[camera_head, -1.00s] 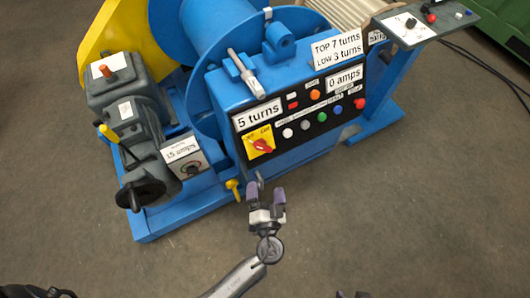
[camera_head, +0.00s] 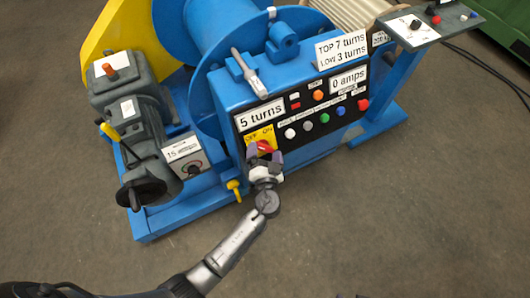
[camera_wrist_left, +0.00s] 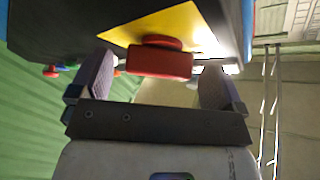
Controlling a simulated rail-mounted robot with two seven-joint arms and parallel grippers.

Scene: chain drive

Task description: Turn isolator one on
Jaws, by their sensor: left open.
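A red rotary knob (camera_head: 265,146) sits on a yellow OFF/ON plate (camera_head: 253,136) at the lower left of the black control panel. No name tag on it is readable. My left gripper (camera_head: 264,157) is open in front of the knob and partly covers it in the head view. In the left wrist view the knob (camera_wrist_left: 160,62) lies between the two spread fingers (camera_wrist_left: 158,75), with a gap on each side. The yellow plate (camera_wrist_left: 165,24) shows behind it. Which way the knob points is hard to tell. My right gripper is not in view.
Coloured buttons (camera_head: 324,118) run along the panel right of the knob. A yellow lever (camera_head: 234,187) sticks out low, left of my gripper. A grey box with a dial (camera_head: 191,169) and a black handwheel (camera_head: 140,193) stand further left. The floor in front is clear.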

